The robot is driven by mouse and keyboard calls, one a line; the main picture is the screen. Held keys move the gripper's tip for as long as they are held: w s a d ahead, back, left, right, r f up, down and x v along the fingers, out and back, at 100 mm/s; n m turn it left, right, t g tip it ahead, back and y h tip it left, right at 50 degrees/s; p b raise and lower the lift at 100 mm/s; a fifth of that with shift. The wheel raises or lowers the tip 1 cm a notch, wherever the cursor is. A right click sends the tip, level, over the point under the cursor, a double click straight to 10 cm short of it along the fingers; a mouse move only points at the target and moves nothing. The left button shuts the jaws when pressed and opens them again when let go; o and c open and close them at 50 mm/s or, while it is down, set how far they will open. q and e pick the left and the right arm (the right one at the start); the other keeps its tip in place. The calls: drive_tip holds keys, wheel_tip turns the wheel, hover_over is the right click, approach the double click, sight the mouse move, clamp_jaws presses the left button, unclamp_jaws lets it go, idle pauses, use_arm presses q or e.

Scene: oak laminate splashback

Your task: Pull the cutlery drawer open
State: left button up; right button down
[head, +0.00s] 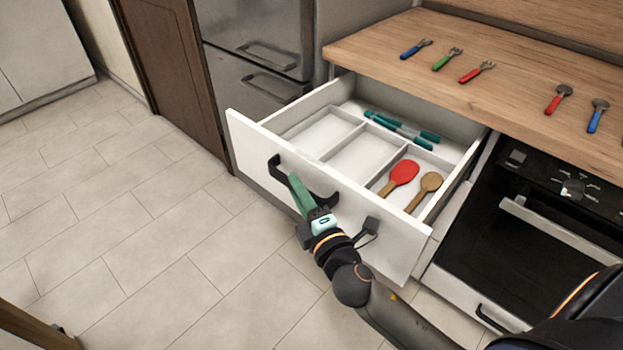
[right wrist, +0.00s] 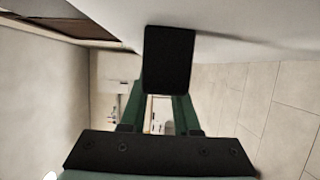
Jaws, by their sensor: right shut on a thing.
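The cutlery drawer (head: 340,205) is white and stands well out from the cabinet, so its inside shows. Its black bar handle (head: 275,172) is on the front panel. My right gripper (head: 297,185) is shut on this handle, its green fingers covering part of the bar. In the right wrist view the dark handle (right wrist: 168,60) sits at the fingertips of the gripper (right wrist: 163,92). The drawer has white dividers, teal-handled utensils (head: 402,130) at the back, and a red spoon (head: 399,177) and a wooden spoon (head: 424,191) at the right. My left gripper is not in view.
The wooden worktop (head: 395,60) above carries several forks and spoons with coloured handles. An oven (head: 530,225) with a bar handle is right of the drawer. A steel fridge (head: 255,60) stands behind at the left. The tiled floor (head: 150,230) in front is clear.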

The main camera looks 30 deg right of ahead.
drive_tip(key=shift+s+a, duration=0.2)
drive_tip(key=shift+a, duration=0.3)
drive_tip(key=c, duration=0.6)
unclamp_jaws()
drive_tip(key=shift+c, duration=0.2)
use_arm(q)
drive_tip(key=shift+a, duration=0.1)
